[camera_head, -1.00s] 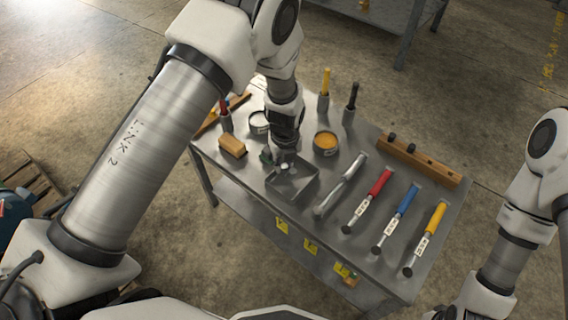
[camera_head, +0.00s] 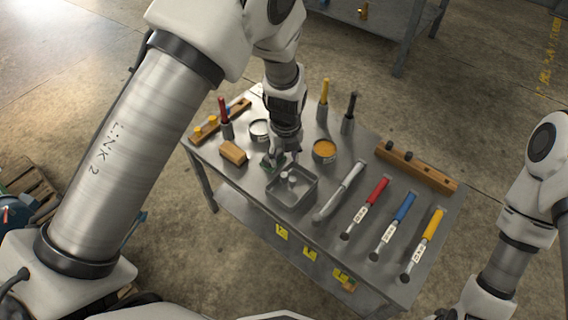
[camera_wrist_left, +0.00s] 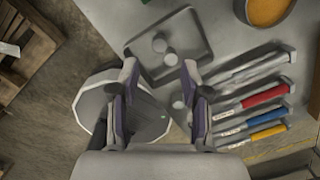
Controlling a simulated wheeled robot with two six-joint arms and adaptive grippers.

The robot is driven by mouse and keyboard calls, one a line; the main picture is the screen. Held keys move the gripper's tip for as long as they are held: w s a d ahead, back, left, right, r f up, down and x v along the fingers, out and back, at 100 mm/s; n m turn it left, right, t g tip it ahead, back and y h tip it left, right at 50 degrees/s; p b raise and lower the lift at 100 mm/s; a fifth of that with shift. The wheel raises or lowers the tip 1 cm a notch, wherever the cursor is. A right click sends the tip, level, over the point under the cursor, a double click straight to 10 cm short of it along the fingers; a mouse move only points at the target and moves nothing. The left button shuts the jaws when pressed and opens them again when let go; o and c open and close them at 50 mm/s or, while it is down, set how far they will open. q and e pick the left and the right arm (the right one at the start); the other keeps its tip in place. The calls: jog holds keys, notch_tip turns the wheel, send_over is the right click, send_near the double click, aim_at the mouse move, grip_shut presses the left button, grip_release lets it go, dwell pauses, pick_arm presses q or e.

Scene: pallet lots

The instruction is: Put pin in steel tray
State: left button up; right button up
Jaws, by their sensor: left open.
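The steel tray (camera_head: 303,190) is a shallow grey square tray near the table's front left; it also shows in the left wrist view (camera_wrist_left: 190,36). A pale grey pin (camera_head: 291,181) is inside it, with two round ends or parts showing in the left wrist view (camera_wrist_left: 160,45); I cannot tell if these are one piece. My left gripper (camera_head: 284,158) is above the tray's back edge, open and empty. Its fingers (camera_wrist_left: 160,70) are spread apart in the left wrist view, clear of the pin. My right arm enters at the right edge, its gripper out of frame.
Red (camera_head: 377,189), blue (camera_head: 404,206) and yellow-handled tools (camera_head: 434,222) lie to the right. A wooden rack (camera_head: 420,170) lies along the back right.

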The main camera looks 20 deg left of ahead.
pick_arm(q)
notch_tip(320, 180, up, 5)
jog(key=s+a+f+n, duration=0.3)
jog(key=s+f+n, duration=0.3)
jog(key=f+n, duration=0.1)
jog(key=s+a+f+n, duration=0.3)
jog(key=s+f+n, duration=0.3)
jog(key=s+f, duration=0.1)
jog(key=s+a+f+n, duration=0.1)
jog(key=s+f+n, duration=0.1)
jog(key=s+n, duration=0.5)
jog(key=s+f+n, duration=0.2)
jog(key=s+n, duration=0.6)
jog(key=n, duration=0.1)
jog(key=shift+s+a+f+g, duration=0.15)
jog(key=shift+a+f+g, duration=0.15)
jog(key=shift+a+f, duration=0.05)
